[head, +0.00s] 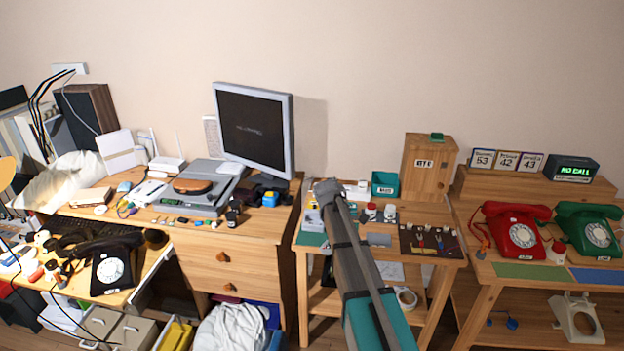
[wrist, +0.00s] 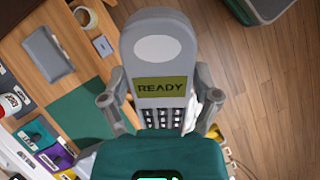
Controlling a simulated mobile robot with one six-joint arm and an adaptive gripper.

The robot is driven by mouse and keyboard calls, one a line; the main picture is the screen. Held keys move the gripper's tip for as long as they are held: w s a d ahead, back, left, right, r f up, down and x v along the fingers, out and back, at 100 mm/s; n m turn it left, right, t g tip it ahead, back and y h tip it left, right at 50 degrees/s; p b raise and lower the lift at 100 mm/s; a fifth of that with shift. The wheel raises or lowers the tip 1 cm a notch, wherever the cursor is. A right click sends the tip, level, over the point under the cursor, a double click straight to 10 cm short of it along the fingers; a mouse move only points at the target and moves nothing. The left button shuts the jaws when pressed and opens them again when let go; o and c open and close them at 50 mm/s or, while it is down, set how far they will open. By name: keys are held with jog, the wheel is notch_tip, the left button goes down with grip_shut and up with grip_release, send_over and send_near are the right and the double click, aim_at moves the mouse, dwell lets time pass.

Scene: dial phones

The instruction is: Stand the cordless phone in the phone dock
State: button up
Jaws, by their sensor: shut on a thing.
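The cordless phone (wrist: 165,55) is grey, with a pale oval at its top, a display reading READY and dark keys. My gripper (wrist: 161,103) is shut on it, one finger on each side of the lower body, in the wrist view. The phone's lower end is hidden behind the teal part of my arm. In the head view my gripper (head: 327,192) is above the left part of the middle wooden table (head: 440,213). The phone is hard to make out there. I cannot tell for sure which thing is the phone dock.
A grey tray (head: 379,240) lies on the middle table, and it shows in the wrist view (wrist: 48,55). A dark tool board (head: 430,241), a teal bin (head: 384,183) and a wooden box (head: 428,165) stand near. Red (head: 517,228) and green (head: 590,228) dial phones are at right.

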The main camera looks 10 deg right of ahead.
jog(key=w+a+r+n+t+b, duration=0.2)
jog(key=w+r+n+t, duration=0.1)
jog(key=w+n+t, duration=0.4)
jog(key=w+a+r+n+t+h+b, duration=0.1)
jog(key=w+a+r+n+t+b, duration=0.1)
jog(key=w+r+n+t, duration=0.2)
jog(key=w+a+r+n+t+b, duration=0.2)
jog(key=w+n+t, duration=0.8)
jog(key=w, duration=0.5)
jog(key=shift+w+a+r+n+h, duration=0.4)
jog(key=shift+r+n, duration=0.25)
jog(key=shift+n, duration=0.35)
jog(key=shift+s+f, duration=0.1)
jog(key=shift+f, duration=0.05)
notch_tip(320, 180, down, 8)
jog(key=b, duration=0.8)
jog(key=shift+f, duration=0.15)
jog(key=shift+f+b, duration=1.65)
jog(key=shift+b, duration=0.25)
jog(key=shift+s, duration=0.1)
